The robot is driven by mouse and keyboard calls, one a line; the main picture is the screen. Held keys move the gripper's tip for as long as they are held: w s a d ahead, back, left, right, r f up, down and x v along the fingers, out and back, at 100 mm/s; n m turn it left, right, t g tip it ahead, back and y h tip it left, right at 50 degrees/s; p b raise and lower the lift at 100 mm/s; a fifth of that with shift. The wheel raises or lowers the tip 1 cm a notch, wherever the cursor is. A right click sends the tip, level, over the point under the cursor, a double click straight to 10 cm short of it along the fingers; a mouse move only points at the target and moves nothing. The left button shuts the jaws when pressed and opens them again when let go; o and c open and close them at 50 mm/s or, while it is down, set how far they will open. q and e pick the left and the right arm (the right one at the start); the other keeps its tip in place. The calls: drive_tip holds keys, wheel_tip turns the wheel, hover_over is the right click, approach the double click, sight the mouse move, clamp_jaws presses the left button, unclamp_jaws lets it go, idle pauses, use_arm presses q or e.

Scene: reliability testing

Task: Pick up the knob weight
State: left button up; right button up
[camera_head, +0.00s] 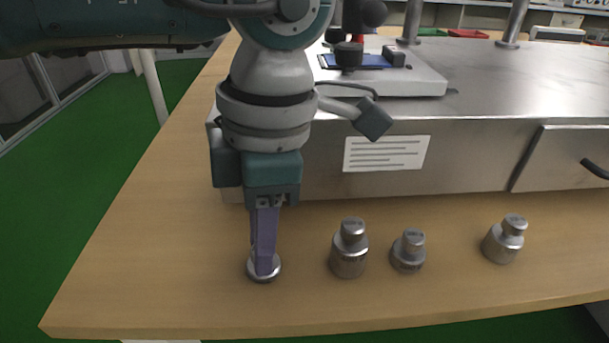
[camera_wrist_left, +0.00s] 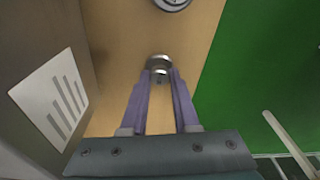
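Several silver knob weights are in the head view. The leftmost knob weight (camera_head: 272,273) is partly hidden by my left gripper (camera_head: 263,269), which points straight down at it. In the left wrist view the two purple fingers (camera_wrist_left: 162,74) stand a little apart, with this weight (camera_wrist_left: 158,60) at their tips. I cannot tell whether they press on it or only stand around it. It appears to be on the table. To its right stand a larger weight (camera_head: 348,252), a smaller one (camera_head: 408,252) and another (camera_head: 503,241). My right gripper is not in view.
The wooden table (camera_head: 140,275) is bare to the left and in front. A metal bench (camera_head: 470,160) with a white label (camera_head: 386,153) rises just behind the weights. An instrument with a pale base (camera_head: 410,80) stands on it.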

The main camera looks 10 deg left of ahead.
use_arm(q)
clamp_jaws()
idle(0.3)
wheel_tip(320, 180, up, 20)
drive_tip(key=p, duration=0.2)
drive_tip(key=shift+p, duration=0.35)
drive_tip(key=shift+f+b, duration=6.9)
drive_tip(key=shift+f, duration=1.7)
drive_tip(key=shift+r, duration=0.1)
